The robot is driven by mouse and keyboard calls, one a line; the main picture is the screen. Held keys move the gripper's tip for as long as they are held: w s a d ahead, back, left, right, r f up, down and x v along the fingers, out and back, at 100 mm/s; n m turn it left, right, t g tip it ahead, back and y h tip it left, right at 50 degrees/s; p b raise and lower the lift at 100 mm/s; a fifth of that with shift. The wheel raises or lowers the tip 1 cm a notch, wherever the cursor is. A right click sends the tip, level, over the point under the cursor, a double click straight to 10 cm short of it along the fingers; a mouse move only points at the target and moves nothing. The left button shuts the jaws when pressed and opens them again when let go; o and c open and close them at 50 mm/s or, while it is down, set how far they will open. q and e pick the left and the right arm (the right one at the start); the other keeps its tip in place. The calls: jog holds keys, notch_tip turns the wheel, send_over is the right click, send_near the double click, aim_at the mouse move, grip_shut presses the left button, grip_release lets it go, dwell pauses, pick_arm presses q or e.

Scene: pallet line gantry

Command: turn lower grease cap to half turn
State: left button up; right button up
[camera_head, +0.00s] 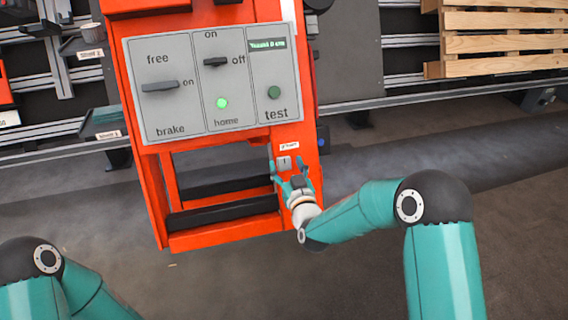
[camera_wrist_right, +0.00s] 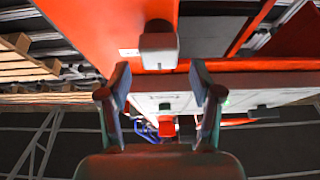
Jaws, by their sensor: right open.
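A small pale grey block, which looks like the grease cap (camera_head: 284,162), sits on the orange post under a small white label (camera_head: 288,146). It also shows in the right wrist view as a pale block (camera_wrist_right: 159,50) with a darker round end. My right gripper (camera_head: 286,169) is open, its teal fingertips on either side of the cap in the head view. In the right wrist view the cap stands just beyond the gap between the fingertips (camera_wrist_right: 160,74), and I see no contact. The cap's turn angle is unclear. My left gripper is out of view.
A grey control panel (camera_head: 213,84) with levers, a lit green lamp and a test button is above the cap on the orange frame (camera_head: 226,239). A wooden pallet (camera_head: 505,40) lies on rails at upper right.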

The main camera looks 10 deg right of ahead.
jog(key=shift+w+a, duration=0.15)
jog(key=shift+w, duration=1.3)
jog(key=c, duration=1.2)
jog(key=shift+o, duration=0.2)
